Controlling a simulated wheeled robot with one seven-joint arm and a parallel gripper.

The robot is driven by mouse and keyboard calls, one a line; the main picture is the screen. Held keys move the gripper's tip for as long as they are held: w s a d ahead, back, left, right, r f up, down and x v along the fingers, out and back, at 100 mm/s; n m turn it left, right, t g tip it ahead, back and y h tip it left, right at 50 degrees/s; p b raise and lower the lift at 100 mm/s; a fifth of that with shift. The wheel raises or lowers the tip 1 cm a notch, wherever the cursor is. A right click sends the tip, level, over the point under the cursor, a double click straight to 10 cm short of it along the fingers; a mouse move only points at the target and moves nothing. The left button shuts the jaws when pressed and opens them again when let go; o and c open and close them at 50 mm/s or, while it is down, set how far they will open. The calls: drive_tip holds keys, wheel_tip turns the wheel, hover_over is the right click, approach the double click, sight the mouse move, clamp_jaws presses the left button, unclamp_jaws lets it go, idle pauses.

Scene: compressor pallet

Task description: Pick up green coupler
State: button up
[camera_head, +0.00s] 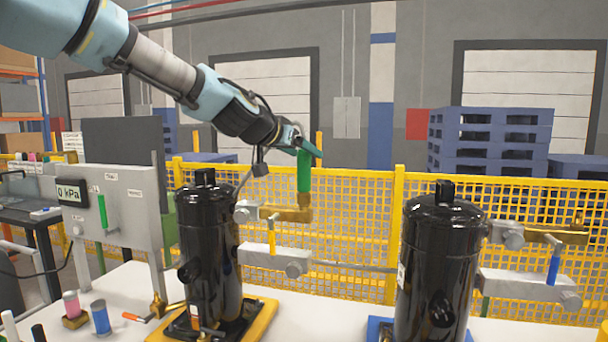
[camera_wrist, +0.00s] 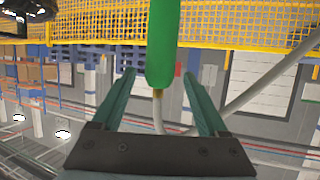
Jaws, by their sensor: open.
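The green coupler (camera_head: 304,172) is an upright green cylinder above a brass elbow fitting (camera_head: 296,214) beside the left black compressor (camera_head: 208,250). My gripper (camera_head: 309,147) is at the upper end of the coupler, reaching in from the upper left. In the wrist view the green coupler (camera_wrist: 162,45) comes down from the top edge, its brass-coloured end between the two teal fingers of my gripper (camera_wrist: 159,76). The fingers are open, with a visible gap on each side of the coupler. A grey hose (camera_wrist: 265,90) curves behind it. The elbow is not seen in the wrist view.
A second black compressor (camera_head: 440,265) stands to the right, with a brass fitting and blue-handled valve (camera_head: 554,264). A gauge panel (camera_head: 120,205) stands at the left. Small pink and blue cylinders (camera_head: 100,317) sit on the white table. A yellow mesh fence (camera_head: 350,215) runs behind.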

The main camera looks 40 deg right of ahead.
drive_tip(key=shift+p+x, duration=1.05)
drive_tip(key=shift+x, duration=1)
drive_tip(key=shift+s+f, duration=0.1)
drive_tip(key=shift+f, duration=0.05)
clamp_jaws()
